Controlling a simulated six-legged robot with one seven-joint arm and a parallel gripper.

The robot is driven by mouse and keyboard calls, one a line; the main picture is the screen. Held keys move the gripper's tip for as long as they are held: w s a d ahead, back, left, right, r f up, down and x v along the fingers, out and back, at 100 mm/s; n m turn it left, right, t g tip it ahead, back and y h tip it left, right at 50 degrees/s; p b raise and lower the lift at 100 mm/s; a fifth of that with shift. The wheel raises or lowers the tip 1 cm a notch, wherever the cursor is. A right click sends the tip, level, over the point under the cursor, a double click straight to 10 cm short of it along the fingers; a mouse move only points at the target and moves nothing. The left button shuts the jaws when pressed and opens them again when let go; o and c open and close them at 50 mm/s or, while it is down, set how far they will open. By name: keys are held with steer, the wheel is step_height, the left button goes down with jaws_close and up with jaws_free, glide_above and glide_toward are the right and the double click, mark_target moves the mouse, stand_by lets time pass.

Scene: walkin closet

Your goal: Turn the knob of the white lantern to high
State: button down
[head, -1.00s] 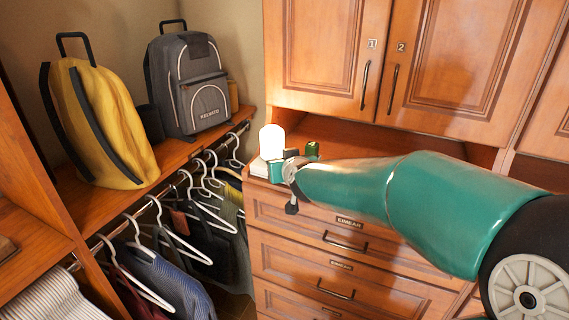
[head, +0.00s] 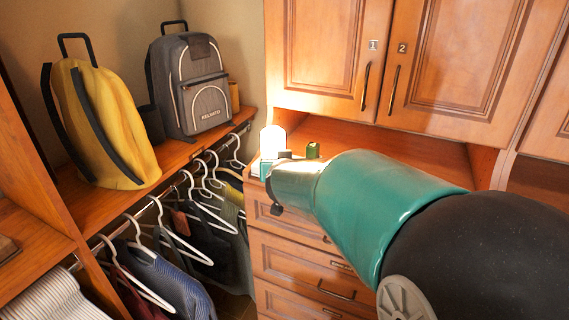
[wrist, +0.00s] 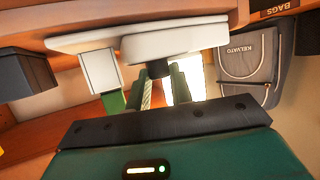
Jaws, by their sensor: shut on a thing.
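The white lantern (head: 272,139) stands on the drawer unit's top at its left end, its upper part glowing. In the wrist view its pale body (wrist: 140,44) is at the top, with a bright glowing part (wrist: 186,82) behind the fingers. A small dark knob (wrist: 158,69) projects from the pale body. My gripper (wrist: 160,75) has its two green fingers on either side of the knob and is shut on it. In the head view my arm hides most of the gripper and the knob.
A small green object (head: 312,150) stands right of the lantern. Cabinet doors (head: 330,55) hang above the counter. A grey backpack (head: 190,85) and a yellow bag (head: 100,120) sit on the left shelf, above hanging clothes (head: 170,270).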

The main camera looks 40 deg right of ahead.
steer(key=shift+w+a+m+g+h, duration=0.1)
steer(key=shift+m+g+h, duration=0.25)
steer(key=shift+m+h, duration=0.15)
steer(key=shift+w+a+m+g+h, duration=0.1)
steer(key=shift+m+g+h, duration=0.3)
steer(key=shift+m, duration=0.1)
steer(key=shift+s, duration=0.1)
steer(key=c, duration=1.2)
jaws_free()
steer(key=shift+c, duration=0.2)
steer(key=shift+f, duration=0.1)
steer(key=v, duration=1.4)
